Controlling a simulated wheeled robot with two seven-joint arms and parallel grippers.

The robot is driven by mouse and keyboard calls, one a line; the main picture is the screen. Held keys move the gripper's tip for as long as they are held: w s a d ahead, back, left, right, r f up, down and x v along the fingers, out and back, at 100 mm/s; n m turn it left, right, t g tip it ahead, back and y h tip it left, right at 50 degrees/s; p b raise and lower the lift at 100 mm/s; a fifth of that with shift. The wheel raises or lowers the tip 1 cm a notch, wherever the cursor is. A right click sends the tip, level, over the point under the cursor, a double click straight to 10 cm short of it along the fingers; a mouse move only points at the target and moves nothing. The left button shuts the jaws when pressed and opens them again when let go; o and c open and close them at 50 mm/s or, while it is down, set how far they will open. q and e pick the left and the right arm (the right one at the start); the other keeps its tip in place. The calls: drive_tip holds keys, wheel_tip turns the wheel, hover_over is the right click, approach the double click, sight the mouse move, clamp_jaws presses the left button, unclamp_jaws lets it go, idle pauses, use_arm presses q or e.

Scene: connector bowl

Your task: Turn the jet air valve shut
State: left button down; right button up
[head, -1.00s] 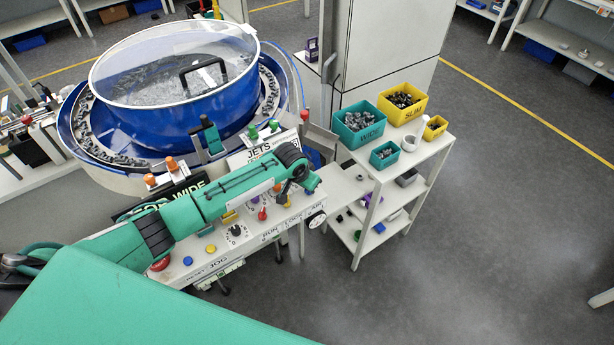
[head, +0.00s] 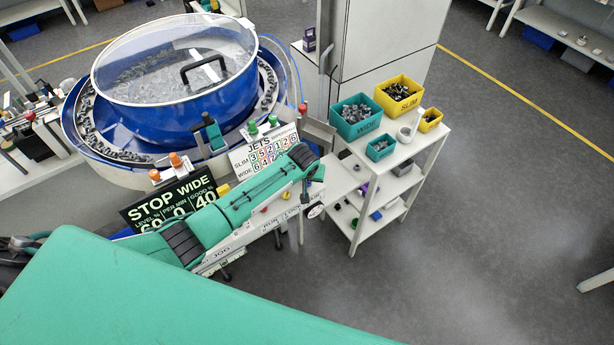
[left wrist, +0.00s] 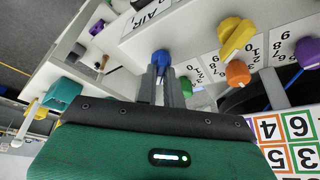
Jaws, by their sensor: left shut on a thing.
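A blue knob (left wrist: 161,60) sits near the "AIR" lettering on the pale panel (left wrist: 180,35) in the left wrist view. I take it for the jet air valve. My left gripper (left wrist: 163,78) is shut on it, with one grey finger on each side. In the head view my green left arm reaches over the control panel (head: 245,240), and its dark wrist end (head: 303,160) is at the panel's right end. The knob and fingertips cannot be made out there. My right gripper is not in view.
Yellow (left wrist: 235,37), orange (left wrist: 238,73) and green (left wrist: 185,83) knobs sit close to the left gripper. The blue bowl feeder (head: 180,90) stands behind the panel. A white shelf (head: 425,150) with teal and yellow bins stands to its right. Open floor lies at the lower right.

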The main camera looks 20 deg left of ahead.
use_arm(q)
drive_tip(key=shift+r, duration=0.1)
drive_tip(key=c, duration=1.5)
unclamp_jaws()
drive_tip(key=b+v, duration=0.3)
drive_tip(key=v, duration=1)
drive_tip(key=shift+s+r, duration=0.15)
drive_tip(key=shift+r, duration=0.2)
